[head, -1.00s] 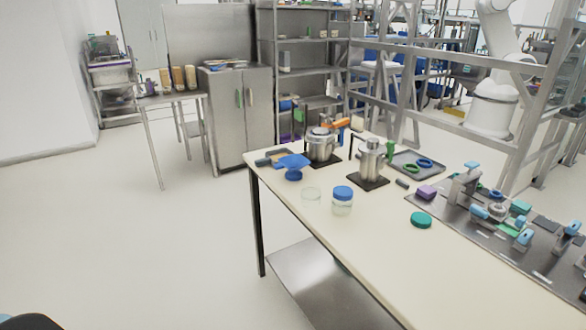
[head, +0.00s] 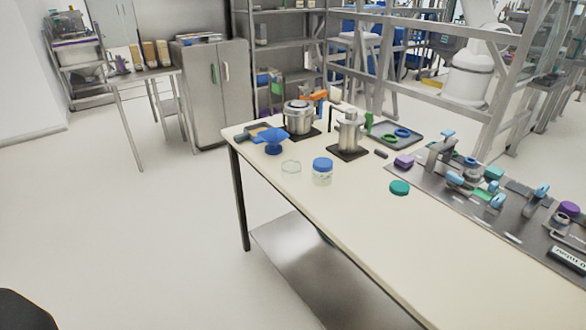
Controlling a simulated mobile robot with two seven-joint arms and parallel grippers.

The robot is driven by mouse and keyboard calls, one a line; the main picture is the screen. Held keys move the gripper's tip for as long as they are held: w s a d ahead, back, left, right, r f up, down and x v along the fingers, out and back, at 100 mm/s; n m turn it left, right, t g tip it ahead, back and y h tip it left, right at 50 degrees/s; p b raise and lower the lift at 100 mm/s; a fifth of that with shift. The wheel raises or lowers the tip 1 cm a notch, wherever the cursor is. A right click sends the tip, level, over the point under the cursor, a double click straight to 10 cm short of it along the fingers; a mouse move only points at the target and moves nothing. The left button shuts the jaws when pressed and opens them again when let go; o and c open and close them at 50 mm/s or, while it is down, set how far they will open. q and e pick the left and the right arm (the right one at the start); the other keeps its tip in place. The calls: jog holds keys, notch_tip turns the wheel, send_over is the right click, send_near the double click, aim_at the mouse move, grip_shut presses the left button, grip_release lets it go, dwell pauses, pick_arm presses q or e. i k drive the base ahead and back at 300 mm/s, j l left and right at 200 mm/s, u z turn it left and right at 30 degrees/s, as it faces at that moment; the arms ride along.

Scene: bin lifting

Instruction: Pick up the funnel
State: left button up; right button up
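Neither of my grippers is in view.
A second steel vessel (head: 348,131), a grey tray with blue and green rings (head: 396,134) and a dark fixture plate (head: 480,195) occupy the table's right side. A green lid (head: 399,187) lies near the middle. The front tabletop and left floor are clear.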

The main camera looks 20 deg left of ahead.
aim_at(273, 137)
jog(key=i+j, duration=0.5)
jog(key=j, duration=0.15)
jog(key=i+j, duration=0.5)
jog(key=j+u, duration=0.05)
jog(key=j, duration=0.1)
